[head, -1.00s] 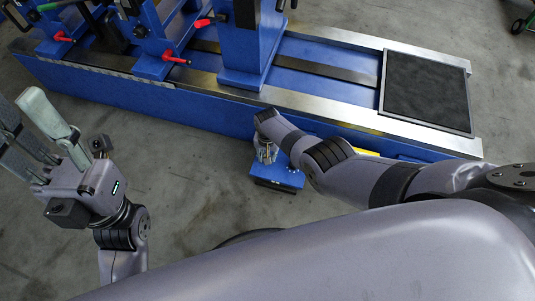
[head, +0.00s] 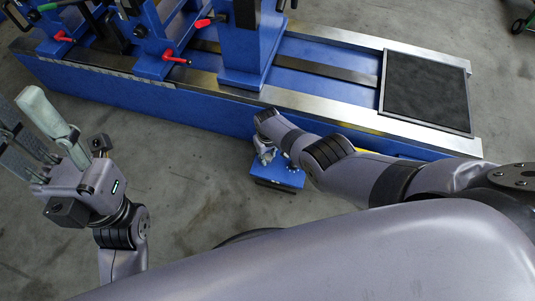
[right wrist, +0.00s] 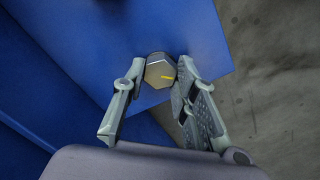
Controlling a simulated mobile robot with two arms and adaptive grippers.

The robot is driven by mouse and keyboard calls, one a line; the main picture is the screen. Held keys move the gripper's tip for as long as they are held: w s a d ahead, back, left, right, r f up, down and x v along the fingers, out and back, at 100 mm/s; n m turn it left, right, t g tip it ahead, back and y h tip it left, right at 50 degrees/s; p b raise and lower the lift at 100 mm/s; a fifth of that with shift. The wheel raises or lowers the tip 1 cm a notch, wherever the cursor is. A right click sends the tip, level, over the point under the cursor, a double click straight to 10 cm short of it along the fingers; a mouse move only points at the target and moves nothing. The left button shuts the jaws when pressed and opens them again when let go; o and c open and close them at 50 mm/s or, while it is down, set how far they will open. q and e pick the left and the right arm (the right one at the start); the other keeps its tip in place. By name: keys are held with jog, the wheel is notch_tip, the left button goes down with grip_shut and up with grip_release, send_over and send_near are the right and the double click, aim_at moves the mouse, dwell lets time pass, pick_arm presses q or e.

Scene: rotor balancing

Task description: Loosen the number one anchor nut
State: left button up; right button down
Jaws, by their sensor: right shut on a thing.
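The anchor nut (right wrist: 158,74) is a hex head with a yellow mark on its face, seen in the right wrist view. It sits above a blue foot plate (right wrist: 200,35), which also shows at the machine's base in the head view (head: 290,177). My right gripper (right wrist: 160,75) is shut on the nut, with a finger on either side. In the head view my right gripper (head: 266,155) is over the plate, and the nut is hidden there. My left gripper (head: 22,112) is open and empty at the left, away from the machine.
The long blue machine bed (head: 180,96) with steel rails runs across the back. Blue stands with red handles (head: 176,59) rise from it. A black mat (head: 427,92) lies at its right end. The grey floor (head: 190,155) in front is clear.

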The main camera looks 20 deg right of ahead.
aim_at(267, 156)
jog(key=shift+s+a+n, duration=0.1)
jog(key=shift+s+n, duration=0.05)
jog(key=shift+n, duration=0.15)
jog(key=c, duration=1.3)
grip_release()
jog(key=shift+r, duration=0.2)
jog(key=shift+w+r, duration=0.2)
jog(key=shift+r, duration=0.05)
notch_tip(267, 156, up, 11)
jog(key=shift+s+r, duration=0.1)
jog(key=shift+s, duration=0.05)
